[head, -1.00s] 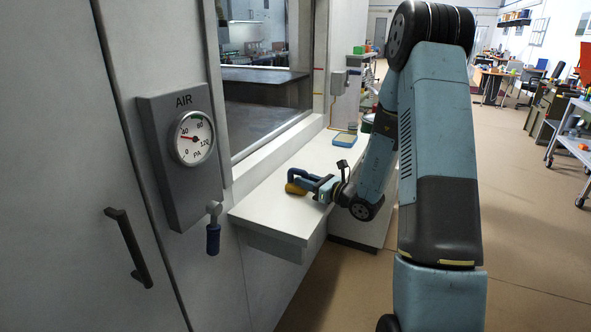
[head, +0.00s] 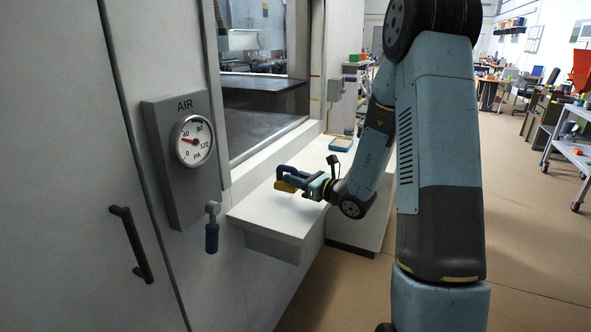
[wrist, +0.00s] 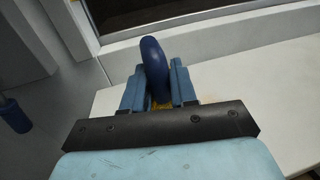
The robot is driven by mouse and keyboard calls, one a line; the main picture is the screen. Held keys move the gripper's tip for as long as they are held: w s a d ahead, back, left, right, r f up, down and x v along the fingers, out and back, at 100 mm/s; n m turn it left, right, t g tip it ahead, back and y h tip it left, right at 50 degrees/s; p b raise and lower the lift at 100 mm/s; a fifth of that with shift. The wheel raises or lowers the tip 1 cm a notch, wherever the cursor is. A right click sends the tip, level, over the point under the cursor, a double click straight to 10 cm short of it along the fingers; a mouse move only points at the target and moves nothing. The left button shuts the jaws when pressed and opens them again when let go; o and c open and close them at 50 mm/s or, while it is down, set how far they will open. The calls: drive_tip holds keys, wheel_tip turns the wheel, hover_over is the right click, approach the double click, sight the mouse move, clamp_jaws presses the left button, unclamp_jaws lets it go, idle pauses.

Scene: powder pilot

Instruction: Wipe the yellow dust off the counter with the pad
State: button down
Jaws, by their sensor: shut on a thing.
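My gripper (head: 301,182) is shut on the blue handle of the pad (head: 286,186), whose yellow underside shows at the left of the jaws in the head view. The pad is held over the white counter (head: 275,218), and it looks slightly above the surface. In the wrist view the pad's blue handle (wrist: 155,65) stands between my two blue fingers, with a little yellow visible below it.
A blue-rimmed tray (head: 341,143) lies at the counter's far end. A window frame and grey wall border the counter's left side. A pressure gauge (head: 193,140) and a blue-handled lever (head: 212,232) are on the wall nearer me.

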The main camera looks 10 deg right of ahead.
sight(297, 169)
drive_tip(key=shift+r, duration=1.65)
